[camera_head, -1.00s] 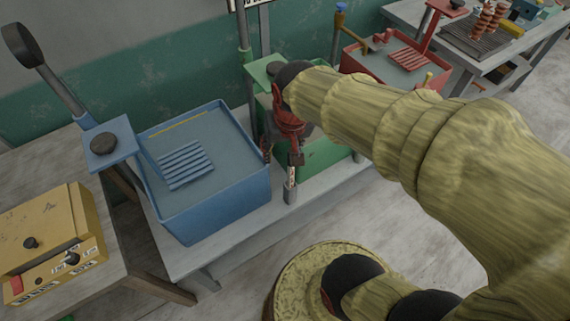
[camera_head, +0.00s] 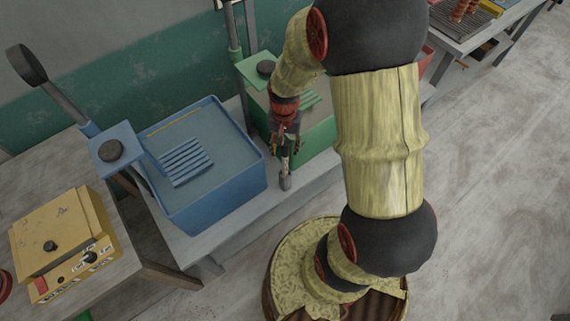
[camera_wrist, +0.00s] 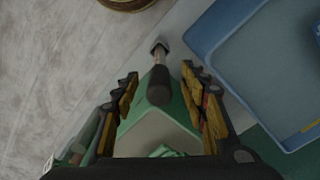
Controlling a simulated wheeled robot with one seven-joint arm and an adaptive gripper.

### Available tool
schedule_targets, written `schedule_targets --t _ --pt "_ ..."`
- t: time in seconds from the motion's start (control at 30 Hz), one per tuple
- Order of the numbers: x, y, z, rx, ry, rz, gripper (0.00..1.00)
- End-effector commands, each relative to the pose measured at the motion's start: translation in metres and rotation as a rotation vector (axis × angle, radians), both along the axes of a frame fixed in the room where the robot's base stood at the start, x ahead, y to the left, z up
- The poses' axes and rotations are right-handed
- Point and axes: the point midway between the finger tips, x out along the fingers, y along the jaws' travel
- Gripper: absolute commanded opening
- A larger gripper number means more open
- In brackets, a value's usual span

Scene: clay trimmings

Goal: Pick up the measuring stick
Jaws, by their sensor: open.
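A thin upright stick (camera_head: 285,165) with a grey foot stands near the front edge of the bench between the blue and green basins; it looks like the measuring stick. In the wrist view its dark rounded top (camera_wrist: 158,88) points at the camera, with the metal foot beyond it. My gripper (camera_head: 285,146) is above and around its upper part in the head view. In the wrist view my gripper (camera_wrist: 158,84) is open, with one finger on each side of the dark top and visible gaps. The upper stick is partly hidden by the gripper in the head view.
The blue basin (camera_head: 245,190) is close on the left in the head view. The green basin (camera_head: 318,138) is just behind and right of the gripper. A yellow box (camera_head: 60,245) sits on the left table. The grey bench front edge is clear.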

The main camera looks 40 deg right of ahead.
Motion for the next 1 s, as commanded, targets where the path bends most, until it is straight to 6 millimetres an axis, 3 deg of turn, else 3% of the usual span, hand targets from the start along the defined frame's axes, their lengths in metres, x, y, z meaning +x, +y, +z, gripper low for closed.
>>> schedule_targets --t 0.3,0.57,1.0 --pt "0.001 -0.002 -0.043 0.001 0.002 0.0 0.44" --pt "0.002 -0.002 -0.044 0.0 0.0 0.001 0.42" --pt "0.002 -0.002 -0.044 0.001 0.001 0.001 0.17"
